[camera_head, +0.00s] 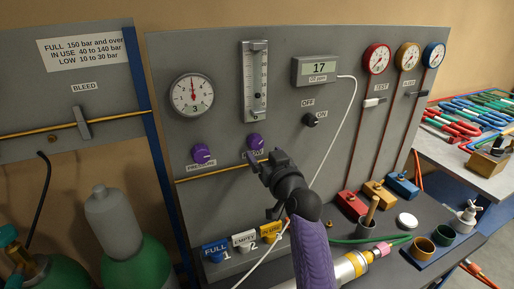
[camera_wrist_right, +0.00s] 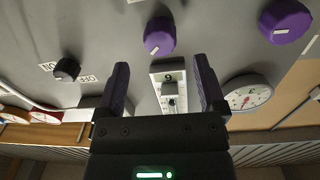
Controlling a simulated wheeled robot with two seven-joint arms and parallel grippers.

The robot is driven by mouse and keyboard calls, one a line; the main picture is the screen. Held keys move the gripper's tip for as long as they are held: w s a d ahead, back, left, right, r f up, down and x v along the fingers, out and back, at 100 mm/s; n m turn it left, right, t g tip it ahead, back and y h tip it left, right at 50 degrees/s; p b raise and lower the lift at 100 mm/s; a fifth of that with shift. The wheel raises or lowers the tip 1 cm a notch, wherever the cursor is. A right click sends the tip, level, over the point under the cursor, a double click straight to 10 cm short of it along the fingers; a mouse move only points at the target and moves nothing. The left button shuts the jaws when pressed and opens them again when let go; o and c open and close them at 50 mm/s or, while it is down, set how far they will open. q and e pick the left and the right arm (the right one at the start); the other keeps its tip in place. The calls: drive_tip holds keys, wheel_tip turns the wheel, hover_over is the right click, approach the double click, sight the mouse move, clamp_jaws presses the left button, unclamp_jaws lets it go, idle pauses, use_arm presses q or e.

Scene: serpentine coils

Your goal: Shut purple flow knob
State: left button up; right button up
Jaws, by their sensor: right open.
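The purple flow knob (camera_head: 255,141) sits on the grey panel below the flow tube, its label partly covered by my gripper. In the right wrist view the flow knob (camera_wrist_right: 159,36) appears beyond the fingertips, roughly centred between them. My right gripper (camera_head: 257,161) is just below the knob in the head view. Its two fingers are spread with nothing between them, as the wrist view (camera_wrist_right: 161,72) also shows. I cannot tell whether a finger touches the panel. A second purple knob (camera_head: 201,153), with a pressure label, is to the left; it also shows in the wrist view (camera_wrist_right: 285,21). My left gripper is out of view.
The flow tube (camera_head: 255,82) rises above the knob, with a round gauge (camera_head: 192,95) on its left. A black on/off knob (camera_head: 310,119) and a display box (camera_head: 315,69) are to the right. A brass pipe (camera_head: 222,171) runs below. Gas cylinders (camera_head: 136,262) stand at lower left.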

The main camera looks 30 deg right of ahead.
sight(258, 146)
drive_tip(key=w, duration=0.3)
drive_tip(key=w+b, duration=0.1)
drive_tip(key=w, duration=0.1)
drive_tip(key=shift+w+d, duration=0.25)
drive_tip(key=shift+w, duration=0.05)
drive_tip(key=shift+f, duration=0.1)
clamp_jaws()
